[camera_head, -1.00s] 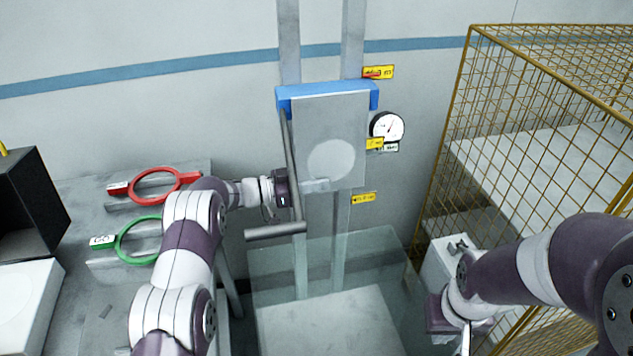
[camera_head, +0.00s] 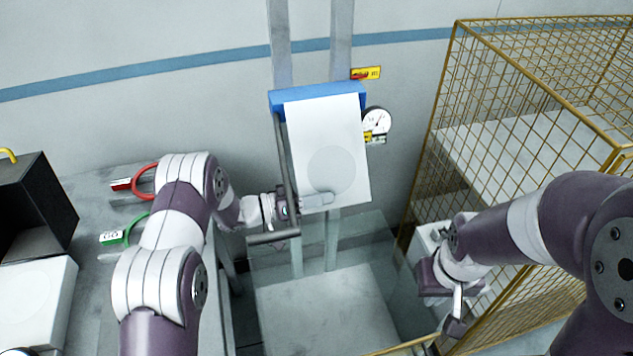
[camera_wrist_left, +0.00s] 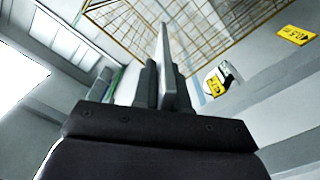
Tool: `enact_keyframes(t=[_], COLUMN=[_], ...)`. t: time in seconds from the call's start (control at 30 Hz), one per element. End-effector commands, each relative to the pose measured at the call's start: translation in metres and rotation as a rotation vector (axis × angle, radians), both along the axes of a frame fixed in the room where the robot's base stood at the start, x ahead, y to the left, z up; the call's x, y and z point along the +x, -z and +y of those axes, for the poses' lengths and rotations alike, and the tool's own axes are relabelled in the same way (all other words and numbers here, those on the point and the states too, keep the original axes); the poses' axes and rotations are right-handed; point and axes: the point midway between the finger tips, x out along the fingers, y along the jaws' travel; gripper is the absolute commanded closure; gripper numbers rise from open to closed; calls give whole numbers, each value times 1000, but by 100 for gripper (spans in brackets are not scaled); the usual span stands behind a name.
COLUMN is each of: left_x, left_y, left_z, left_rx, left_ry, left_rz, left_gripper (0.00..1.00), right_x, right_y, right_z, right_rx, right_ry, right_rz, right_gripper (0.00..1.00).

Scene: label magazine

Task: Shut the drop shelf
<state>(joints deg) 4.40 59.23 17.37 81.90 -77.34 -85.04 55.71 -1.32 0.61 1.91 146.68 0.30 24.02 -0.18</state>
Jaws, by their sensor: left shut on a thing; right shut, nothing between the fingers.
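The drop shelf (camera_head: 325,130) is a pale flat panel with a round grey patch, hanging from a blue bar (camera_head: 315,95) on the wall uprights. It slopes down, its lower edge standing out from the wall. My left gripper (camera_head: 314,200) is shut at the panel's lower left edge. In the left wrist view, the left fingers (camera_wrist_left: 160,88) close on a thin plate (camera_wrist_left: 165,60) seen edge-on. A grey rod (camera_head: 285,165) with a crossbar runs down the shelf's left side, close to my left wrist. My right gripper (camera_head: 457,308) is shut and empty at the lower right.
A clear-walled bin (camera_head: 320,300) stands below the shelf. A yellow wire cage (camera_head: 530,90) fills the right. A gauge (camera_head: 376,121) and yellow labels are on the wall. Red (camera_head: 143,182) and green (camera_head: 128,232) rings, partly behind my left arm, lie on the left bench near a black box (camera_head: 40,210).

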Motion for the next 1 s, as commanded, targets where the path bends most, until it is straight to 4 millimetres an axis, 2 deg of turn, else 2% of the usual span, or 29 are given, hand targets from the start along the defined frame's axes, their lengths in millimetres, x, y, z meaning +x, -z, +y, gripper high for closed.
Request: enact_keyframes(t=[0.03,0.2,0.73,0.8,0.83,1.0], left_x=[-3,-12,-16,-16,-16,-16], left_y=[-8,-13,-15,-15,-15,-15], left_z=[-1,-4,-5,-5,-5,-5], left_rx=[-7,-23,-33,-33,-33,-32], left_ry=[-1,-1,-2,-2,-2,-1], left_rz=[18,69,93,93,93,95], left_gripper=[100,100,100,71,66,66], right_x=[0,0,0,0,0,0], right_y=[-8,-15,-18,-18,-18,-17], right_z=[0,0,0,0,0,0], right_rx=[0,0,0,0,0,0], right_ry=[0,0,0,0,0,0], right_rz=[0,0,0,0,0,0], right_gripper=[100,100,100,100,100,100])
